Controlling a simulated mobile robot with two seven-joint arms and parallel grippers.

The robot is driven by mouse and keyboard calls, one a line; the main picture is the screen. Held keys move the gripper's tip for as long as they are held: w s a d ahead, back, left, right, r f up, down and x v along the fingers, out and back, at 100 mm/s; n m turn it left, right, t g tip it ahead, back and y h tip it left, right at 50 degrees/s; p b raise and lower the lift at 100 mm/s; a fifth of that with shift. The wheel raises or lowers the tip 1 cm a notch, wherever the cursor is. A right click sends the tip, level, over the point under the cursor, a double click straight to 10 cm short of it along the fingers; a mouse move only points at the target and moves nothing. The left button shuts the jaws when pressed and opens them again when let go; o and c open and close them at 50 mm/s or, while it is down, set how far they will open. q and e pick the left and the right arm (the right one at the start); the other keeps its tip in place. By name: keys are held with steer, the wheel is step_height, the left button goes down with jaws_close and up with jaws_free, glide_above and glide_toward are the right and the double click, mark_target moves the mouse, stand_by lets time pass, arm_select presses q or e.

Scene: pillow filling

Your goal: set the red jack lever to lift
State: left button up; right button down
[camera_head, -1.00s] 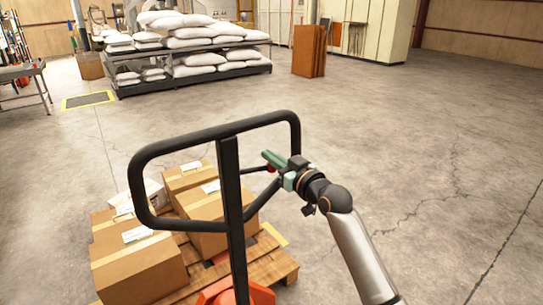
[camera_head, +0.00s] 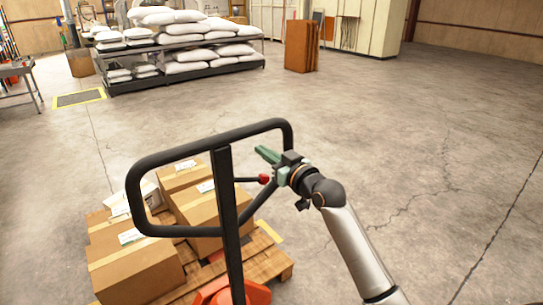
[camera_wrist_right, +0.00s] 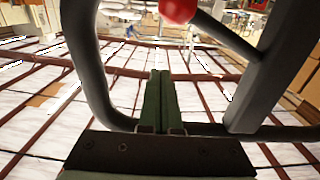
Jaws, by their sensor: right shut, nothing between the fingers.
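The red jack lever's round red knob (camera_head: 264,179) sits at the end of a thin dark rod that sticks out to the right from the upright of the black jack handle (camera_head: 228,215), inside its loop. My right gripper (camera_head: 262,152) has green fingers and is shut and empty. It is at the right side of the loop, just above the knob in the head view and apart from it as far as I can tell. In the right wrist view the red knob (camera_wrist_right: 178,10) shows at the top edge, partly cut off, beyond the shut fingers (camera_wrist_right: 159,75). My left gripper is out of view.
Cardboard boxes (camera_head: 135,268) stand on a wooden pallet (camera_head: 268,265) beside the jack's orange base (camera_head: 255,293). White sacks fill a rack (camera_head: 215,73) at the back. The floor to the right is clear.

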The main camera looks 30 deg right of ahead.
steer(key=s+d+p, duration=0.1)
steer(key=s+p, duration=0.1)
steer(key=s, duration=1)
steer(key=shift+s, duration=0.4)
steer(key=s+a+f+g, duration=0.2)
steer(key=a+f, duration=0.1)
steer(key=f, duration=0.7)
steer(key=s+a+f+g, duration=0.2)
steer(key=s+a+f, duration=0.1)
steer(key=f, duration=0.7)
steer(key=s+a+f+n+g+y, duration=0.1)
steer(key=s+a+f+g, duration=0.3)
steer(key=s+a+f, duration=0.8)
step_height(320, 180, down, 4)
steer(key=shift+s+f+g, duration=0.1)
steer(key=shift+s+g, duration=0.3)
steer(key=shift+s, duration=0.65)
